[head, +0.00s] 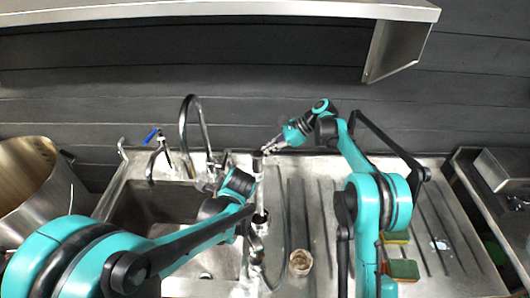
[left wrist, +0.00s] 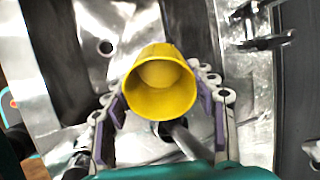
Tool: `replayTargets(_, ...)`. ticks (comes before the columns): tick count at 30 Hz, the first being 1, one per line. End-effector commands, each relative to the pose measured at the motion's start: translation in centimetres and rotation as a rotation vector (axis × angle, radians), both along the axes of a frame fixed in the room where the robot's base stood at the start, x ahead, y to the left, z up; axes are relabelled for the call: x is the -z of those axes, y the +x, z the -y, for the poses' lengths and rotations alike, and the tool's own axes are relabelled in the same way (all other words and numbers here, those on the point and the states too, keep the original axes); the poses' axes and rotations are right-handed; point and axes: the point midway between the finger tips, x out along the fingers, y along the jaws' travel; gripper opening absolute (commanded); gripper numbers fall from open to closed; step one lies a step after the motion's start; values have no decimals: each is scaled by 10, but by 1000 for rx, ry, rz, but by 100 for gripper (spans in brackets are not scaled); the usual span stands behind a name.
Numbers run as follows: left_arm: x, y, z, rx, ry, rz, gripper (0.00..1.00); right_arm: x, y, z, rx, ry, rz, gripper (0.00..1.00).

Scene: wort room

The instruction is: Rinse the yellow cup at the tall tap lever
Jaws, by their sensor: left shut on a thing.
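The yellow cup (left wrist: 160,82) is between the fingers of my left gripper (left wrist: 165,105) in the left wrist view. The fingers are shut on it, and its open mouth faces that camera. In the head view my left gripper (head: 256,248) is over the right edge of the sink, and I cannot make out the cup there. The tall curved tap (head: 186,128) stands behind the sink; its lever is not clearly distinguishable. My right gripper (head: 271,147) is right of the tap, near the back wall. Its jaws are too small to tell open or shut.
A small tap with a blue handle (head: 152,135) stands left of the tall tap. A large metal pot (head: 30,185) is at the left. A small jar (head: 300,262) and sponges (head: 403,270) are on the ribbed drainboard (head: 315,215). A metal shelf (head: 220,10) hangs above.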

Motion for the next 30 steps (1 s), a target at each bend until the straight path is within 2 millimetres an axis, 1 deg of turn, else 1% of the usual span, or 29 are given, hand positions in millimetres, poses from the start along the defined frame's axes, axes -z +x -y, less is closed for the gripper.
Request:
replayTargets(1,-6,-3,4,2,0,-1,28,-6,0,0,0,0,0,0)
replayTargets(12,-28,-21,24,2,0,-1,28,-24,0,0,0,0,0,0)
replayTargets(17,-30,-24,27,0,0,0,28,-25,0,0,0,0,0,0)
replayTargets(30,-29,-24,27,0,0,0,28,-24,0,0,0,0,0,0)
